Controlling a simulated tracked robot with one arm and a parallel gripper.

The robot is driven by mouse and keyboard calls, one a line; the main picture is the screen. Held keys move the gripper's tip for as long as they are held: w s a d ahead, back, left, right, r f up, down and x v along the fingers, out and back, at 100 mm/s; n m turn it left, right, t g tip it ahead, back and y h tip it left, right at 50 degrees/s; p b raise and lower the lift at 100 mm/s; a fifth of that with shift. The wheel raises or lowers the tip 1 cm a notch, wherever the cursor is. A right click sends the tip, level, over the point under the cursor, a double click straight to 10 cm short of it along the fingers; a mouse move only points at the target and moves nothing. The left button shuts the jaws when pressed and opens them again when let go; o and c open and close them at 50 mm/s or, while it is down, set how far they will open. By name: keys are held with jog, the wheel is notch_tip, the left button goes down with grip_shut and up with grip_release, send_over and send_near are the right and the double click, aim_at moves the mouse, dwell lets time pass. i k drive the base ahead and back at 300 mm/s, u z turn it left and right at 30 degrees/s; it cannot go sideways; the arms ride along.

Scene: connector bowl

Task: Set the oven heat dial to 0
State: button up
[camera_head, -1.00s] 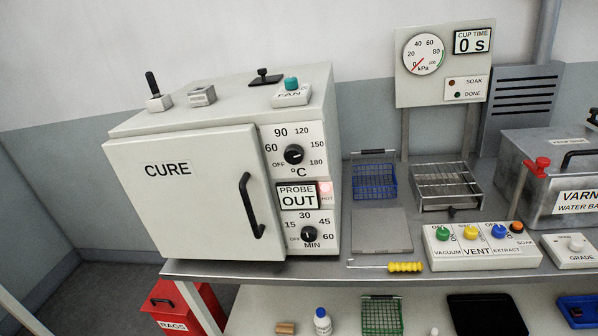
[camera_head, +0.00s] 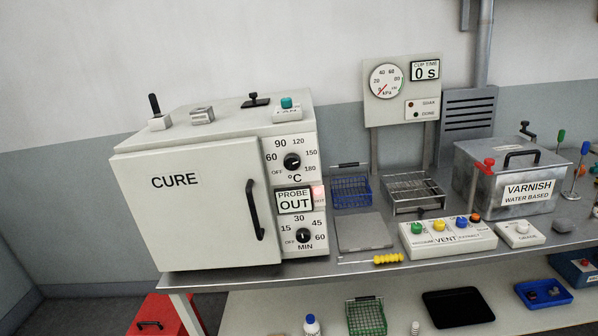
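The oven (camera_head: 200,225) is a white box marked CURE, with its door closed, on the left of the bench. Its heat dial (camera_head: 292,161) is the black knob marked °C on the upper right of the front, with OFF, 60, 90, 120, 150 and 180 around it. The knob's pointer is too small to read surely. My gripper is not in view.
The black door handle (camera_head: 254,209) sticks out left of the dials. A yellow-handled hook tool (camera_head: 388,259), blue basket (camera_head: 351,191), wire rack (camera_head: 414,191), VENT panel (camera_head: 447,238) and VARNISH tank (camera_head: 500,190) stand to the right. The space before the oven front looks clear.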

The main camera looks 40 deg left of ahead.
aim_at(292, 162)
jog(key=u, duration=0.15)
jog(key=i, duration=0.9)
jog(key=z, duration=0.1)
